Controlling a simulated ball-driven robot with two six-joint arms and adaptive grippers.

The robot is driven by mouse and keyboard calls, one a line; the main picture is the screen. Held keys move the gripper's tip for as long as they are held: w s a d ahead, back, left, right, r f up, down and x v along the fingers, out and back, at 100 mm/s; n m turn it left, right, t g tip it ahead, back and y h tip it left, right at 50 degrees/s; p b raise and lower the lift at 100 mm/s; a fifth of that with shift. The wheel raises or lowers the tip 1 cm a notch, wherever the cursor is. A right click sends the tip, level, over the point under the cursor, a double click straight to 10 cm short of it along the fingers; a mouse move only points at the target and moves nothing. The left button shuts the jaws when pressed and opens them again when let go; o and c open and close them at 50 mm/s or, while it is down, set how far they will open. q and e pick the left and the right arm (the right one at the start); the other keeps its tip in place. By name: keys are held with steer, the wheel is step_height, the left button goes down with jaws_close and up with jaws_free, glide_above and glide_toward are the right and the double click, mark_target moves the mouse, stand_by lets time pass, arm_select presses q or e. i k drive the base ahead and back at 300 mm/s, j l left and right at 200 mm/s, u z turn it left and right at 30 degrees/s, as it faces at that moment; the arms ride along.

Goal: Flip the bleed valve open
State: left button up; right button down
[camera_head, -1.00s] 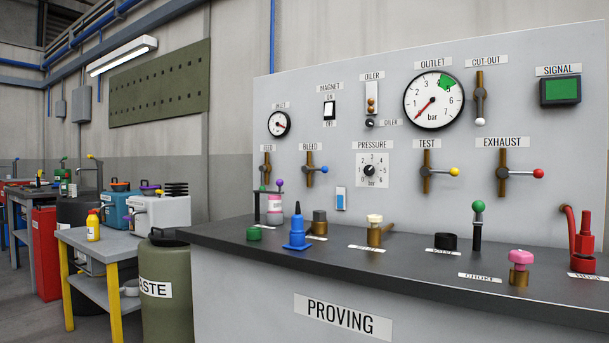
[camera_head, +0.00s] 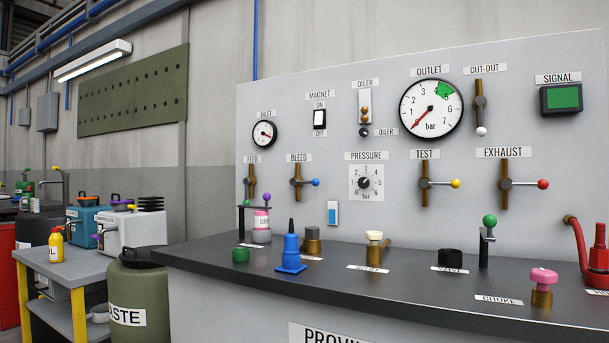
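The bleed valve (camera_head: 298,182) is on the upright grey panel, under the BLEED label (camera_head: 299,157). It has an upright brown pipe piece and a lever pointing right, level, with a blue ball (camera_head: 316,182) at its end. The FEED valve (camera_head: 251,182) is to its left, and the PRESSURE knob (camera_head: 364,182) is to its right. Neither of my grippers shows in the head view.
A dark counter (camera_head: 391,280) juts out below the panel (camera_head: 567,140). On it stand a blue bottle-shaped part (camera_head: 291,250), a green cap (camera_head: 240,255), a dotted-label jar (camera_head: 262,226) and a brass valve (camera_head: 375,245). An olive waste bin (camera_head: 140,300) stands at left.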

mark_target(292, 181)
steer(key=i+j+z, duration=0.1)
steer(key=i+j, duration=0.5)
steer(key=i+j+z, duration=0.15)
steer(key=j, duration=0.3)
steer(key=i+j+z, duration=0.1)
steer(key=i+j, duration=0.55)
steer(key=j, duration=0.15)
steer(key=i+j+z, duration=0.15)
steer(key=j, duration=0.25)
steer(key=i+j, duration=0.35)
steer(key=j+z, duration=0.05)
steer(key=j, duration=0.05)
